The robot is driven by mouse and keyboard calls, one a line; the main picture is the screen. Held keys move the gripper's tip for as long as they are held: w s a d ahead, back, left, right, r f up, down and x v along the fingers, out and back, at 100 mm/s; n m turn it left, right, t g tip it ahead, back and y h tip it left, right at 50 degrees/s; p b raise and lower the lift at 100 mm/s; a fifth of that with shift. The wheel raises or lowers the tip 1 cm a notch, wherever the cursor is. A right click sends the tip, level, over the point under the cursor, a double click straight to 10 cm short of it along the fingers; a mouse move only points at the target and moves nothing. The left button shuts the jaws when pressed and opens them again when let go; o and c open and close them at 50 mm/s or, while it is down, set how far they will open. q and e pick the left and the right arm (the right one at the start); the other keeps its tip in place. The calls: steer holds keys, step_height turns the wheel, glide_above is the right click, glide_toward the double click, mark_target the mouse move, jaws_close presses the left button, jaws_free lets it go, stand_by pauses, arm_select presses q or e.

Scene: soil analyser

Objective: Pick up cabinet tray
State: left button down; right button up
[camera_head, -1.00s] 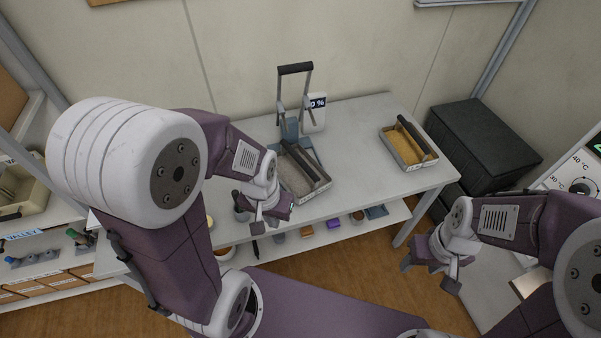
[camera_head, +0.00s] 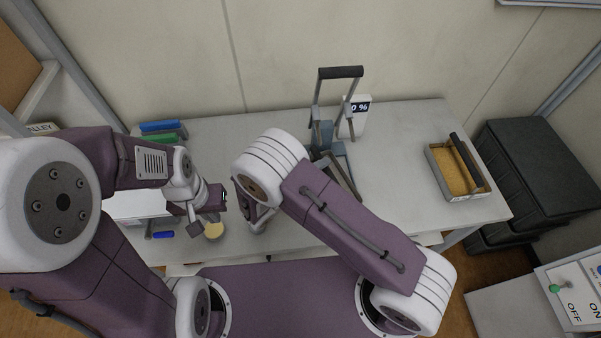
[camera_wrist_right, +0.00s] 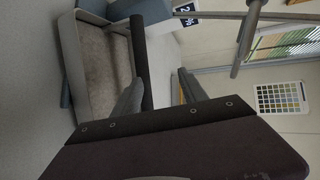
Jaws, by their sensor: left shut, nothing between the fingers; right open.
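A shallow tray with a dark handle bar and grey-brown contents (camera_head: 343,172) stands mid-table in the head view, mostly hidden behind my right arm. It shows at left in the right wrist view (camera_wrist_right: 72,62). A second tray (camera_head: 434,163) with yellow contents and a dark handle bar stands at the table's right end. I cannot tell which is the cabinet tray. My right gripper (camera_wrist_right: 160,85) is open, its fingers near the first tray's handle; contact is unclear. In the head view it is largely hidden. My left gripper (camera_head: 196,222) is shut and empty over the table's left part.
A grey stand with a tall dark-handled lever (camera_head: 340,72) and a white percent display (camera_head: 354,118) stands behind the first tray. Green and blue items (camera_head: 160,130) lie at back left. Black cases (camera_head: 535,165) stand right of the table. Table between the trays is clear.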

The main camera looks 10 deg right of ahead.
mark_target(326, 174)
step_height(326, 174, down, 4)
steer(key=shift+s+d+r+n+t+y+p, duration=0.15)
steer(key=shift+n+t+p, duration=0.1)
steer(key=shift+n, duration=0.2)
steer(key=shift+w+r+n+t+y+p, duration=0.15)
steer(key=shift+n+t, duration=0.1)
steer(key=shift+n, duration=0.2)
steer(key=shift+w+d+f+p, duration=0.2)
steer(key=shift+d+p, duration=0.1)
steer(key=shift+d, duration=0.25)
steer(key=shift+w+d+f+p, duration=0.1)
steer(key=shift+w+d+p, duration=0.15)
steer(key=shift+d, duration=0.25)
steer(key=shift+x, duration=1.2)
steer(key=shift+w+f, duration=0.25)
steer(key=shift+f, duration=0.05)
steer(key=shift+s+r, duration=0.1)
steer(key=shift+s, duration=0.05)
steer(key=c, duration=0.6)
arm_select(q)
steer(key=shift+s+d+r, duration=0.15)
steer(key=shift+s+r, duration=0.05)
steer(key=shift+r, duration=0.35)
steer(key=shift+s+d+r, duration=0.1)
steer(key=shift+s+r, duration=0.1)
steer(key=shift+r, duration=0.35)
arm_select(e)
jaws_close()
